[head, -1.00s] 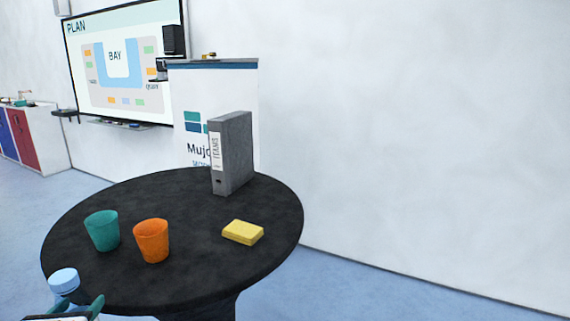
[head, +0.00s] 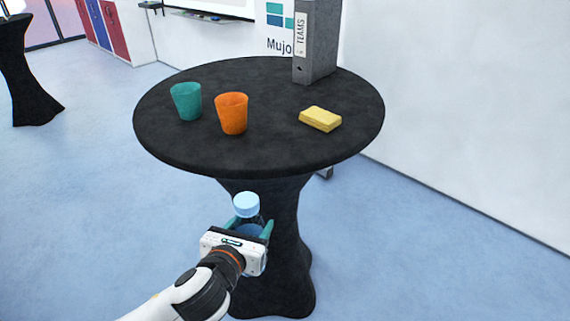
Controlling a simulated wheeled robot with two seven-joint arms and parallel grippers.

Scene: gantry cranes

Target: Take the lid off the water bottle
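The water bottle (head: 250,230) has a light blue lid (head: 246,204), which sits on its top. The bottle is roughly upright in the air, in front of the black table's draped stem. My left gripper (head: 252,228), with teal fingers, is shut on the bottle's body below the lid. Much of the bottle is hidden behind the gripper. My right gripper is not in view.
The round black table (head: 270,152) holds a teal cup (head: 187,101), an orange cup (head: 232,114), a yellow sponge-like block (head: 320,119) and a grey binder (head: 318,42). Its front part is clear. Another black table (head: 22,75) stands far left.

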